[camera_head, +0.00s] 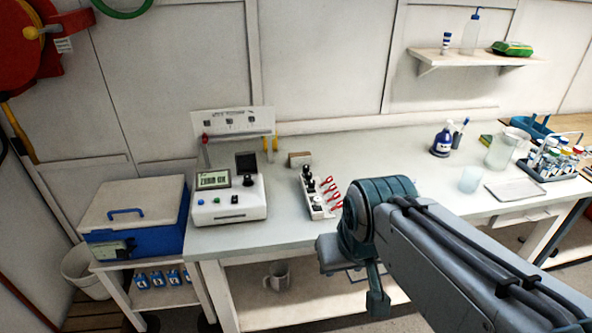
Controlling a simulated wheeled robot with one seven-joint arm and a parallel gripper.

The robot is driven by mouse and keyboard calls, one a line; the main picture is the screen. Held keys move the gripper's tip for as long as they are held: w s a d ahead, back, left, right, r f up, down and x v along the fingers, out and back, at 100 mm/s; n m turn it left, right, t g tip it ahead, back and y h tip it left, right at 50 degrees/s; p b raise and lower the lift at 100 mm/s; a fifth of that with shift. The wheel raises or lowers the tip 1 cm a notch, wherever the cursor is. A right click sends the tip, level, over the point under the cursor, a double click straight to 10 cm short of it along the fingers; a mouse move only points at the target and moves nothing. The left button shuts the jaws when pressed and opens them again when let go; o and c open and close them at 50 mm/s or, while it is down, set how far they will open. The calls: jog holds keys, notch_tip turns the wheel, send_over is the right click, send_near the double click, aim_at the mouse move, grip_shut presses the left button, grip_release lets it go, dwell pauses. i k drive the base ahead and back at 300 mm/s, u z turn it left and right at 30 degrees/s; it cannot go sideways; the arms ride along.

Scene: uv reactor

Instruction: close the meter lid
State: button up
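The meter (230,201) is a white bench instrument near the left end of the white worktop, with a lit display, a black knob and small buttons. A dark square panel (246,162) stands upright at its back edge and looks like the lid, raised; the cavity under it is not clear. My arm reaches in from the lower right. My gripper (376,295) seems to be the dark teal part hanging below the arm's end, right of the meter and well apart from it. Its fingers are not clear, and I see nothing held.
A white panel (236,123) with a red and yellow holders stands behind the meter. A rack of red-handled tools (318,195) stands to its right. A blue-and-white cooler box (135,215) is at the left. Bottles, a beaker and a tube rack (553,160) occupy the right side.

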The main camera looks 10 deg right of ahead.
aim_at(245, 162)
jog(key=k, duration=0.5)
jog(key=u, duration=0.75)
jog(key=i, duration=1.45)
jog(key=z, duration=0.75)
